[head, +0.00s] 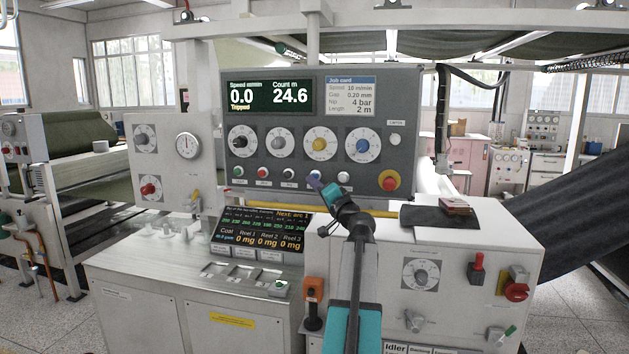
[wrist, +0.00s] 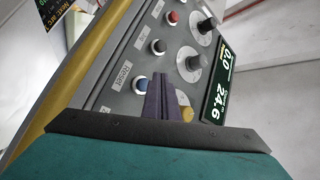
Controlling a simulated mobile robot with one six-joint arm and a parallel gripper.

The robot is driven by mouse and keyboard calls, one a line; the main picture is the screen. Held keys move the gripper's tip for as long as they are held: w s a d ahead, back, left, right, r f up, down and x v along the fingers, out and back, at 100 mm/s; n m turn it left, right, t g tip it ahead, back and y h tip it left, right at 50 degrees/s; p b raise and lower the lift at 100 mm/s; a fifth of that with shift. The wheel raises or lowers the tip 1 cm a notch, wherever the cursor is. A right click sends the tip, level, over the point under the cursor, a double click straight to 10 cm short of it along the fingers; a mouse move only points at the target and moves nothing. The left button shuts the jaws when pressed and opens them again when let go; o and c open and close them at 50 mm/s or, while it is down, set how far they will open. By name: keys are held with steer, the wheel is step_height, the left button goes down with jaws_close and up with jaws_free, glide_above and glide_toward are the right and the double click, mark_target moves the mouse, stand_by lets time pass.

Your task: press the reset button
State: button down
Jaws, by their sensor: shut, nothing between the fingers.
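The grey control panel (head: 345,120) carries a row of small push buttons below its dials. In the head view the blue button (head: 315,175) is partly covered by my fingertips. My gripper (head: 314,183) is shut and empty, its purple fingers pointing at the panel by the blue button. In the wrist view my fingertips (wrist: 161,78) lie right beside that button; I cannot tell whether they touch it. The display (head: 268,95) reads 0.0, "Tripped", and 24.6.
A black button (wrist: 158,47) and a red button (wrist: 172,18) follow along the row. A white button (head: 343,177) and a red emergency stop (head: 390,181) are to the right. A yellow bar (head: 380,213) runs below the panel.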

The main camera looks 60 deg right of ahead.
steer(key=shift+w+d, duration=0.15)
steer(key=shift+d, duration=0.5)
steer(key=shift+w+d+b, duration=0.3)
steer(key=shift+d+b, duration=0.55)
steer(key=shift+b, duration=0.55)
stand_by(2.5)
steer(key=shift+a, duration=0.15)
stand_by(0.3)
steer(key=shift+s+a+b, duration=0.25)
steer(key=shift+a+b, duration=0.1)
steer(key=shift+a, duration=0.35)
steer(key=shift+s+a+b, duration=0.15)
steer(key=shift+s+a, duration=0.1)
steer(key=shift+a, duration=0.55)
steer(key=shift+s+a+b, duration=0.15)
steer(key=shift+s+a, duration=0.15)
steer(key=shift+a, duration=0.5)
steer(key=shift+s+a+b, duration=0.15)
steer(key=shift+s+a, duration=0.1)
steer(key=shift+a, duration=0.55)
